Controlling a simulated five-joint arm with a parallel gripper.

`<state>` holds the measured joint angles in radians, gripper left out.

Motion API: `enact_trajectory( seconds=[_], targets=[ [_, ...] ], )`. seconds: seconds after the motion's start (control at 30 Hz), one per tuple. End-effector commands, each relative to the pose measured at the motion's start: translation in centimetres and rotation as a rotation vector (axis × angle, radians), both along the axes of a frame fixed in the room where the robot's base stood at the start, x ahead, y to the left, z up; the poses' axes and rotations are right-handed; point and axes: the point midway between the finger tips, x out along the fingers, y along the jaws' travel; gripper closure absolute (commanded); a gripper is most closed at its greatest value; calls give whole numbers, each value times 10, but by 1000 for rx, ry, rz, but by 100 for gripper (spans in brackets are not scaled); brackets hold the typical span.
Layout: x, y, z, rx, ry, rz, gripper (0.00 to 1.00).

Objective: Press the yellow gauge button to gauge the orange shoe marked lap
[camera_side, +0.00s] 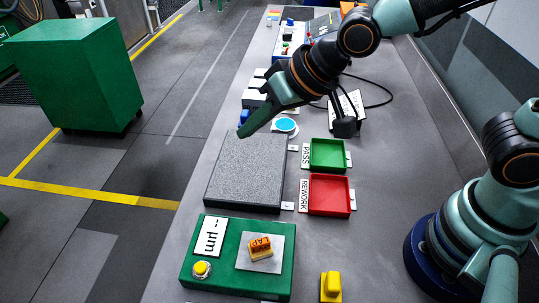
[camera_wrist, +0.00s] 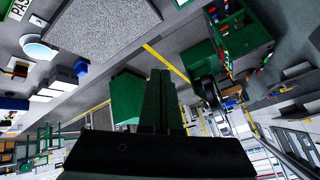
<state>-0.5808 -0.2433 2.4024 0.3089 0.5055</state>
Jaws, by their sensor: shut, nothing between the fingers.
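The orange shoe (camera_side: 261,246) with dark lettering sits on a light plate (camera_side: 245,262) on the green gauge box (camera_side: 222,284). The yellow gauge button (camera_side: 201,268) is on the same box, at its front left, below a white label reading µm (camera_side: 209,237). My gripper (camera_side: 243,133) is shut and empty, with its green fingers above the far end of the grey granite slab (camera_side: 243,175), well away from the button and shoe. The shut fingers also show in the wrist view (camera_wrist: 161,75); the button and shoe are not in that view.
A green PASS tray (camera_side: 328,141) and a red REWORK tray (camera_side: 330,181) lie right of the slab. A yellow block (camera_side: 331,286) stands right of the gauge box. A round blue-topped item (camera_side: 285,125) is beyond the slab. A green cabinet (camera_side: 75,70) stands on the floor left of the bench.

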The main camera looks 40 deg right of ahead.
Motion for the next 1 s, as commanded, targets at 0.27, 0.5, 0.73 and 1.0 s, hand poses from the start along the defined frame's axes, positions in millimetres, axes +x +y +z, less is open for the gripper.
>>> enact_trajectory(
  seconds=[0.27, 0.5, 0.73, 1.0],
  targets=[
    [-41, 108, -33, 156, 37, 93, 100],
    [-71, 151, -47, 235, 66, 130, 100],
    [-76, 159, -50, 251, 72, 135, 100],
    [-76, 158, -51, 250, 72, 134, 100]
  ],
)
